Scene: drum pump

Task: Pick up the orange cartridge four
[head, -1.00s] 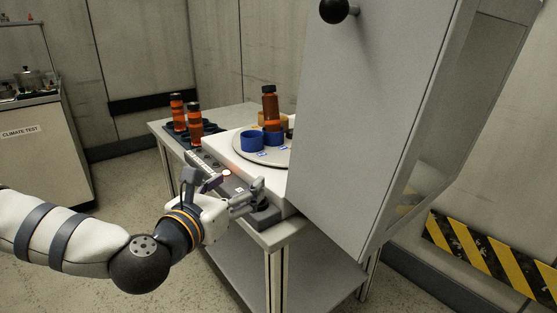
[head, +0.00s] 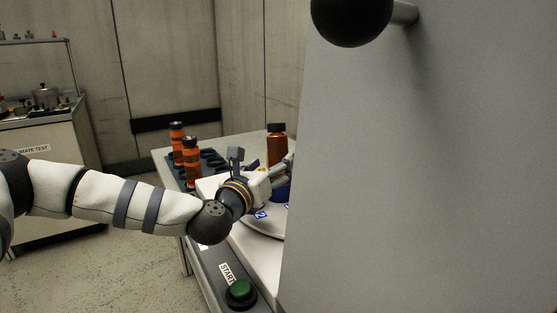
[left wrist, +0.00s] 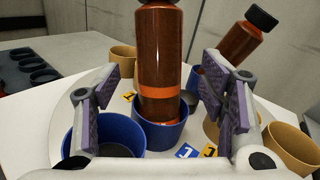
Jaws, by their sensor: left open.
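An orange-brown cartridge with a bright orange band (left wrist: 158,62) stands in a blue cup (left wrist: 160,132) in the left wrist view. My left gripper (left wrist: 170,88) is open, with its purple-padded fingers either side of this cartridge and gaps visible. A second black-capped cartridge (left wrist: 232,58) appears tilted behind the right finger. In the head view, my left gripper (head: 262,166) is at the round plate, in front of a black-capped cartridge (head: 277,146). I cannot read a number on any cartridge. My right gripper is not in view.
Two more cartridges (head: 177,139) (head: 191,160) stand in a dark rack at the table's back left. An empty blue cup (left wrist: 105,135) and yellow cups (left wrist: 290,145) surround the fingers. A large grey panel with a black knob (head: 352,18) blocks the right side. A green START button (head: 240,292) is in front.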

